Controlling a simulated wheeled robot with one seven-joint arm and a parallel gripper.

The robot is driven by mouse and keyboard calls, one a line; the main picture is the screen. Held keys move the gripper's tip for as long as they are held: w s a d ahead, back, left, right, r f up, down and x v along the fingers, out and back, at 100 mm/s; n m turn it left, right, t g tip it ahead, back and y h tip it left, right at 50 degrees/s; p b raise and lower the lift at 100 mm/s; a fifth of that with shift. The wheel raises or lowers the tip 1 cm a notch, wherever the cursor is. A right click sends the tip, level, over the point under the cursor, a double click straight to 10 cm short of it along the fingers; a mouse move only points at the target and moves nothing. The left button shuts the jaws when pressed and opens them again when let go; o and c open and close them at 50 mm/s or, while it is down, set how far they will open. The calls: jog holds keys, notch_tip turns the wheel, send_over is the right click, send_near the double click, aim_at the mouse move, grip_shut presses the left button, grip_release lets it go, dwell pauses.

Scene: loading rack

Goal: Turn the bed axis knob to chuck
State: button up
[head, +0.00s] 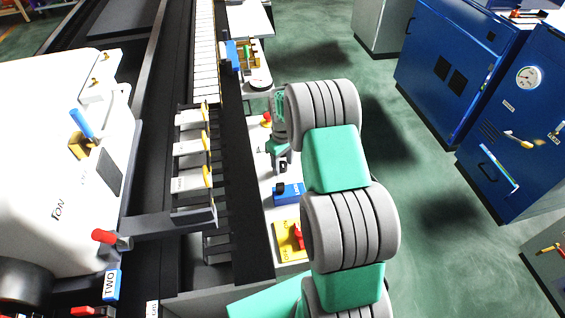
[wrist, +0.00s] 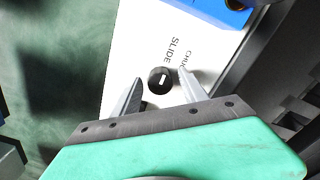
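The bed axis knob (wrist: 155,86) is a small round black knob with a short white mark, on a white panel (wrist: 135,45) in the wrist view. The printed words SLIDE and CHUCK stand just above it; I cannot tell for sure which one the mark points to. My gripper (wrist: 160,75) is open, with one grey finger on each side of the knob in the picture. I cannot tell whether the fingers touch it or hover above it. In the head view my gripper (head: 281,154) is small and far down the panel, and the knob is not clear there.
A blue block (head: 289,193) and a yellow plate with a red switch (head: 290,240) sit nearer on the same panel. A dark rail (head: 246,180) runs along the panel's left side. Blue cabinets (head: 460,70) stand at the right, with open green floor between.

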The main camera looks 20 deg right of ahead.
grip_shut()
dwell(0.3)
jog(key=shift+m+b, duration=0.4)
jog(key=shift+b, duration=0.05)
jog(key=m+b, duration=0.2)
jog(key=shift+w+f+m, duration=0.1)
jog(key=shift+m, duration=0.2)
jog(key=shift+m+b, duration=1.05)
jog(key=shift+m, duration=1.15)
jog(key=shift+o, duration=0.6)
grip_release()
